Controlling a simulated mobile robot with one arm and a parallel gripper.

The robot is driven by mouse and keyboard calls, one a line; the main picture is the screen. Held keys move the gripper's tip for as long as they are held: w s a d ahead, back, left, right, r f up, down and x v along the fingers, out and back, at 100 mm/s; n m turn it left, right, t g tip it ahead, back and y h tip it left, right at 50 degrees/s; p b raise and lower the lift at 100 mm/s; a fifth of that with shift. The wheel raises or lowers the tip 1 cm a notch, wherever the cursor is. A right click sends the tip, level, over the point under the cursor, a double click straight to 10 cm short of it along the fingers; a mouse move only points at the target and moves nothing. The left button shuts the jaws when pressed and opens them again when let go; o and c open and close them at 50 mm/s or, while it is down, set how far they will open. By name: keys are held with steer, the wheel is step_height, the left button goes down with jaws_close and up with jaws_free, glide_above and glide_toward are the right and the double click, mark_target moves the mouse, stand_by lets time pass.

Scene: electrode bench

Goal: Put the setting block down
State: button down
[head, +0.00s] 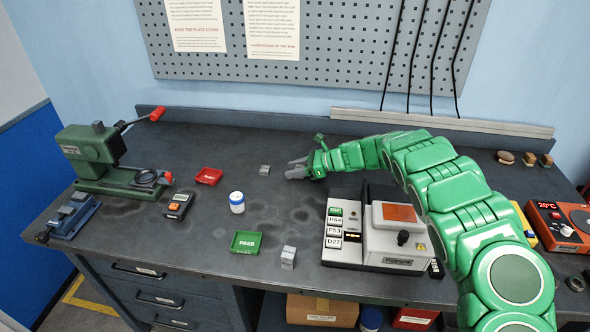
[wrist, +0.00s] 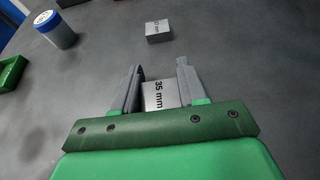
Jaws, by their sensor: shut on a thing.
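My gripper (head: 291,168) is low over the middle of the bench, with its fingers pointing left. In the wrist view my gripper (wrist: 158,80) is shut on a grey setting block marked "35 mm" (wrist: 160,93), which sits between the two fingers. In the head view this block is hidden or too small to tell from the fingers. I cannot tell whether its underside touches the bench. A second small grey block (head: 265,170) lies on the bench just beyond the fingertips, apart from them; it also shows in the wrist view (wrist: 158,37).
A red tray (head: 208,176) lies left. A grey machine (head: 385,232) stands close below my arm. The bench behind my gripper is clear.

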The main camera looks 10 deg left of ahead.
steer(key=shift+f, duration=0.1)
steer(key=c, duration=0.6)
jaws_free()
steer(key=v, duration=1.2)
